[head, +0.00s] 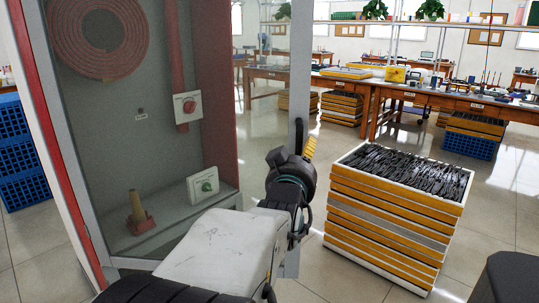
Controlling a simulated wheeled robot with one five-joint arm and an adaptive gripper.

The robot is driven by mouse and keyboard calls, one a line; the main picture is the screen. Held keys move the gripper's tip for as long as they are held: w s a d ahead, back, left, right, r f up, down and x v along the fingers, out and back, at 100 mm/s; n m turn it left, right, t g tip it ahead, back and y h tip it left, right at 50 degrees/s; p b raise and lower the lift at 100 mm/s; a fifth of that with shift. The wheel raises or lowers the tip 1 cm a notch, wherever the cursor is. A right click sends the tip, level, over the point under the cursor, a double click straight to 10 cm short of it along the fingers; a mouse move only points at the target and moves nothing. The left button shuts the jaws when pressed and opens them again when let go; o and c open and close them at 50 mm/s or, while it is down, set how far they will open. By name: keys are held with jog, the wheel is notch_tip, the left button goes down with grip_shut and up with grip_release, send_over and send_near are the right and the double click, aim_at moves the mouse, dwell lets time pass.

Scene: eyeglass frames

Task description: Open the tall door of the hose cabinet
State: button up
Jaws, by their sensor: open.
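The hose cabinet (214,60) stands at the left with red walls. Its tall glazed door has a grey frame, with the left upright (78,150) near the cabinet's red left edge. The door's right upright (299,80) stands clear of the cabinet's right wall, so the door appears partly open, swung out toward me. A dark upright piece (299,135), perhaps the handle, shows on this upright. My gripper (309,148), dark with a yellow fingertip, is open beside the right upright. My wrist hides the upright's lower part; I cannot tell whether the gripper touches it.
A coiled red hose (98,35), a red pipe (176,60) and valve boxes show inside the cabinet. A stack of yellow trays (385,222) with dark frames on top stands close to the right of my gripper. Wooden workbenches (385,92) stand behind. Floor between is clear.

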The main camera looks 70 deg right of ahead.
jog(key=shift+d, duration=0.35)
jog(key=shift+o, duration=0.2)
grip_shut()
